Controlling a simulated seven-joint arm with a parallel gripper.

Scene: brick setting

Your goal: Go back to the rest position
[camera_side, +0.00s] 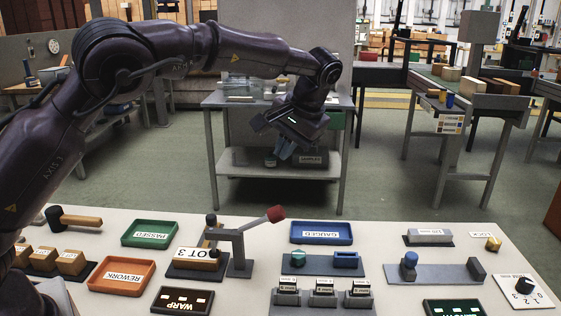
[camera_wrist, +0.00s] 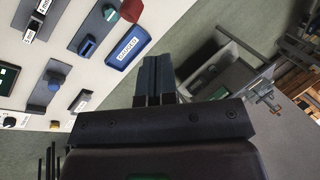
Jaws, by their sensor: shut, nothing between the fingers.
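My gripper (camera_side: 285,150) hangs in the air above and beyond the far edge of the white worktable (camera_side: 400,240) in the side view. Its fingers point down and are shut with nothing between them. In the wrist view the two dark fingers (camera_wrist: 153,80) lie side by side. No object touches the gripper. My arm reaches across from the left, over the table.
On the table are a green tray (camera_side: 150,233), an orange tray (camera_side: 122,276), a blue tray (camera_side: 321,233), a toggle clamp (camera_side: 238,245) with a red-tipped handle, a hammer (camera_side: 75,218) and a dial box (camera_side: 524,291). A grey bench (camera_side: 345,102) stands behind the gripper.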

